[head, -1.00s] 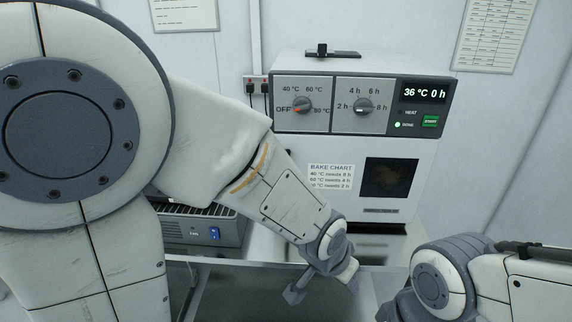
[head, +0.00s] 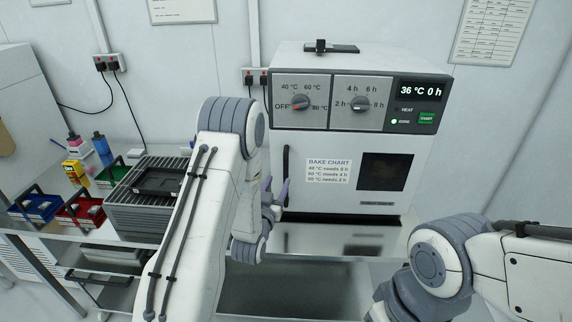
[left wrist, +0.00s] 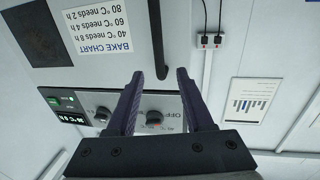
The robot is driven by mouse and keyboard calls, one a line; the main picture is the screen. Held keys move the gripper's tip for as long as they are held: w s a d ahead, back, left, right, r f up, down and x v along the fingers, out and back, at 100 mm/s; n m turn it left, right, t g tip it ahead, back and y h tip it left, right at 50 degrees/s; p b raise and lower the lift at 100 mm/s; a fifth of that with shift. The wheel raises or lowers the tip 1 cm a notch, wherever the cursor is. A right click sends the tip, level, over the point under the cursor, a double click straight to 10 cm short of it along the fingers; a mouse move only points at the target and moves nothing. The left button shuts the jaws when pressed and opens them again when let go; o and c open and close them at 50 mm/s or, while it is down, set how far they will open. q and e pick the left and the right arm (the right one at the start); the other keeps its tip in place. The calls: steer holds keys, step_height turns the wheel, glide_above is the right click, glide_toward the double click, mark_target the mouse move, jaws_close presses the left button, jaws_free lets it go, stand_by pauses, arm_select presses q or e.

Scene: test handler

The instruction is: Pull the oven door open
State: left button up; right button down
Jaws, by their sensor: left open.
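The oven (head: 432,155) stands against the back wall, and its white front door (head: 330,200) looks shut. A dark vertical door handle (head: 286,165) is at the door's left side. My left gripper (head: 274,190) is open and empty, with its purple-grey fingers close to the lower handle. In the left wrist view, which shows the oven upside down, the handle (left wrist: 158,40) appears between the lines of the two open fingers (left wrist: 157,75), beyond their tips. Contact cannot be told. My right arm is at lower right; its gripper is out of view.
A black tray (head: 160,182) lies on a vented grey unit left of my arm. Red (head: 80,212) and blue (head: 36,208) bins stand further left. A dark item (head: 330,49) lies on the oven top. The bench in front of the door is clear.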

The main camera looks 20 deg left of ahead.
mark_target(285, 167)
arm_select(q)
steer(key=w+p, duration=0.1)
steer(key=w, duration=0.1)
steer(key=w+p, duration=0.1)
steer(key=w, duration=0.2)
steer(key=w+p, duration=0.1)
steer(key=w, duration=0.2)
steer(key=shift+w+a+r+p, duration=0.1)
steer(key=shift+a+r+p, duration=0.05)
steer(key=shift+a+p, duration=0.2)
steer(key=shift+w, duration=0.7)
steer(key=shift+c, duration=0.4)
jaws_close()
